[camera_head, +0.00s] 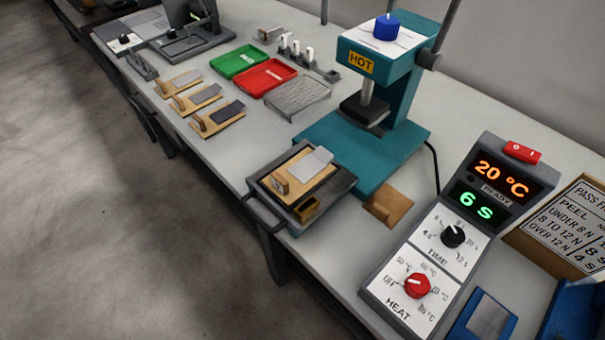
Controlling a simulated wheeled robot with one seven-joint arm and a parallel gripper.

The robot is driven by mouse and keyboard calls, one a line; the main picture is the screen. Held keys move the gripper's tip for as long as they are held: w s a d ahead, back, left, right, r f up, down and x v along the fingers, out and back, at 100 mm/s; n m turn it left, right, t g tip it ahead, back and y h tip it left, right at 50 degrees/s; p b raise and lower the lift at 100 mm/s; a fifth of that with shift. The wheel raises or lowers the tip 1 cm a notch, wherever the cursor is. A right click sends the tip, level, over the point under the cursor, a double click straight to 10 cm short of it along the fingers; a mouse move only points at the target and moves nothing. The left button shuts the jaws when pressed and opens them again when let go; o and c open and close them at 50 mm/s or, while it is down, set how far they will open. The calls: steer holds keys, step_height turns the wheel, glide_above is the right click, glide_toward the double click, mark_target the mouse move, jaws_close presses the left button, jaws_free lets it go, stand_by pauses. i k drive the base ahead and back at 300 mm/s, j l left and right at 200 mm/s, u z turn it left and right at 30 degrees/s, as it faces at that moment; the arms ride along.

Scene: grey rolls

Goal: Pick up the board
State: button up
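A light wooden board (306,184) with a pale grey sheet and a small upright block on it lies in a dark tray with a handle (345,182), in front of the teal press. Three similar wooden boards lie in a row on the left part of the table: one with a light grey patch (172,87), one with a mid-grey patch (190,104) and one with a dark grey patch (208,126). Which one the task means cannot be told from the picture. My gripper is not in view.
The teal press (317,137) marked HOT stands behind the dark tray. A control box (468,250) reads 20 °C and 6 s. Green (222,68) and red (252,88) trays and a grey rack (297,98) stand near the row of boards. Open floor lies left of the table.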

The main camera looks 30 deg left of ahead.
mark_target(292, 180)
steer(key=i+j+u, duration=0.15)
steer(key=i, duration=0.4)
steer(key=u, duration=2.05)
